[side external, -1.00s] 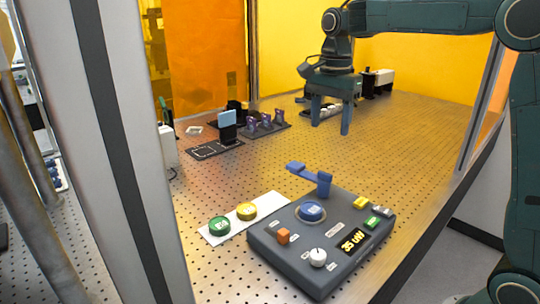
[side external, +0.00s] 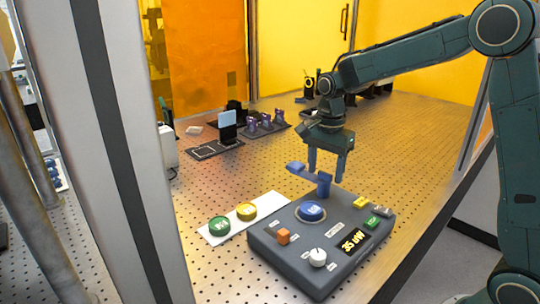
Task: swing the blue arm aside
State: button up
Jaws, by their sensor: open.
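The blue arm (side external: 308,175) sticks out from a blue post at the back edge of the dark grey control box (side external: 274,251). It points back and to the left over the perforated table. My gripper (side external: 325,178) points down with its fingers apart, close above or behind the blue post. The fingertips partly overlap the arm and post in the picture, so I cannot tell whether they touch.
The box carries a round blue piece (side external: 311,211), an orange knob (side external: 283,236), a white knob (side external: 318,257) and a lit display (side external: 353,241). A white plate (side external: 215,235) with green and yellow discs lies to its left. Dark fixtures (side external: 262,126) stand farther back.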

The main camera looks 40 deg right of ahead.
jog(key=shift+f, duration=0.2)
grip_shut()
dwell(0.3)
jog(key=shift+m, duration=0.7)
grip_release()
